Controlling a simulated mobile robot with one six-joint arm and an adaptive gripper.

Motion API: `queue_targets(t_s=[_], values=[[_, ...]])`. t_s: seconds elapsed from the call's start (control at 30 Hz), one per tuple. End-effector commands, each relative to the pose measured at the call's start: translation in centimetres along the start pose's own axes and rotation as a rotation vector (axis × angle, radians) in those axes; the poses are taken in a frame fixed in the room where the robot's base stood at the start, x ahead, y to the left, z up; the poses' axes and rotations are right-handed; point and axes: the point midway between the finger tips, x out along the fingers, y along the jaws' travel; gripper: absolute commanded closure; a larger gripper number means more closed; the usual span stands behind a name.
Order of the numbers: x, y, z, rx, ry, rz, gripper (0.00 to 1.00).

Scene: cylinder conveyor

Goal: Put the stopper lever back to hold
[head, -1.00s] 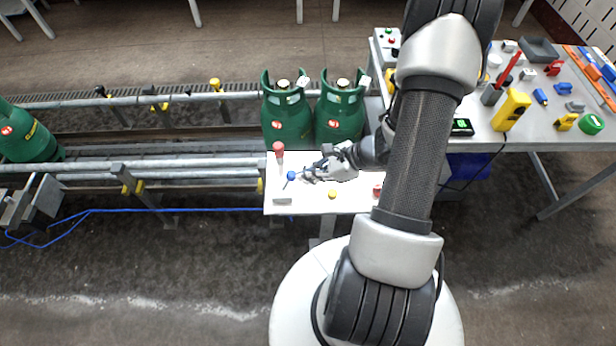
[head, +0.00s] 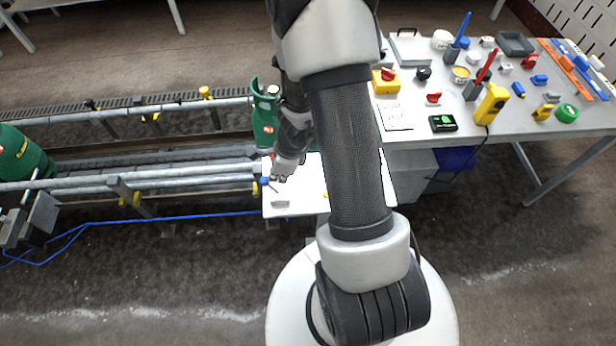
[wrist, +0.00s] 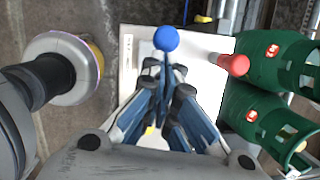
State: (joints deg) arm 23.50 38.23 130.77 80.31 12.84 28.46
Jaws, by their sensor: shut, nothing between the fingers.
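A lever with a blue ball knob (head: 264,182) is at the left edge of the white panel (head: 310,203). In the wrist view the blue knob (wrist: 166,38) stands just beyond the tips of my gripper (wrist: 163,85). My gripper (head: 275,181) is shut and empty, low over the panel's left end, close beside the knob. I cannot tell whether the fingers touch the lever. A red knob (wrist: 235,65) on a pale stem stands to the right in the wrist view; my arm hides it in the head view. The panel's hold marking is not readable.
Green gas cylinders (wrist: 275,60) stand beside the panel. Another cylinder (head: 22,155) is at the far left of the railed conveyor (head: 190,180). A table (head: 560,130) of tools and small parts is at the right. The floor in front is open.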

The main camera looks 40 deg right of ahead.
Motion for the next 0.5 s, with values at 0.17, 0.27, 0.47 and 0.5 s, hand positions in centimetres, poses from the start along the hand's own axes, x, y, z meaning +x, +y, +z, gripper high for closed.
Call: queue_targets(t_s=[0.17,0.27,0.47,0.5], values=[[0.14,0.05,0.68,-0.002,-0.002,0.0,1.0],[0.19,0.05,0.84,-0.001,-0.002,0.0,1.0],[0.22,0.05,0.93,0.0,-0.003,0.0,1.0],[0.22,0.05,0.93,0.0,-0.003,0.0,1.0]])
